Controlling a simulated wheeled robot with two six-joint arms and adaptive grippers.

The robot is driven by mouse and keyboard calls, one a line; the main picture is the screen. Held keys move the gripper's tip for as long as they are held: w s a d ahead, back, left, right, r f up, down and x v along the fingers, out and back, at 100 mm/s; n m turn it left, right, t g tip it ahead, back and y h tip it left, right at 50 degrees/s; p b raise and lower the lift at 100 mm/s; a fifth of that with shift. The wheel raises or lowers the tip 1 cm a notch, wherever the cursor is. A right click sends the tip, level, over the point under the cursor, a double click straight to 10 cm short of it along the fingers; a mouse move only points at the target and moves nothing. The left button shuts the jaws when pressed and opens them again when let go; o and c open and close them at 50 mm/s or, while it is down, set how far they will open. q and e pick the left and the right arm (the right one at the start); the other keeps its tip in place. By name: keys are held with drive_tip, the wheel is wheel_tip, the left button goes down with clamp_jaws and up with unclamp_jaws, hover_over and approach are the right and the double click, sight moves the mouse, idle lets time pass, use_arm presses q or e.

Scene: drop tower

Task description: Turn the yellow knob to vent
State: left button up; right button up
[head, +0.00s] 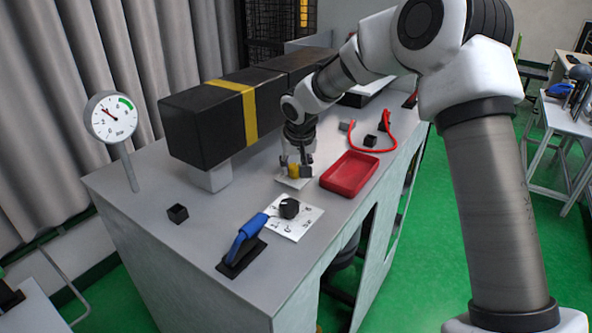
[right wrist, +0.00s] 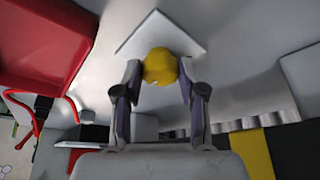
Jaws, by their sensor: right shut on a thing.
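The yellow knob (head: 294,170) stands on a white square plate (head: 291,183) on the grey bench. My right gripper (head: 297,168) reaches down from above and is shut on the knob. In the right wrist view the two fingers (right wrist: 158,85) press on either side of the yellow knob (right wrist: 160,66), and the white plate (right wrist: 150,30) shows behind it. Any marks on this plate are too small or hidden to read. My left gripper is not in view.
A red tray (head: 350,176) lies right of the knob, with a red hose (head: 372,149) behind it. A black knob (head: 289,208) on a white plate and a blue-handled lever (head: 246,237) stand in front. A black duct (head: 215,118) and a gauge (head: 112,118) stand left.

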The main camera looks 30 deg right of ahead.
drive_tip(key=shift+s+f, duration=0.1)
drive_tip(key=shift+f, duration=0.15)
drive_tip(key=o, duration=0.9)
drive_tip(key=shift+o, duration=1.3)
drive_tip(key=shift+r, duration=0.1)
drive_tip(key=v, duration=1.1)
drive_tip(key=shift+r, duration=0.45)
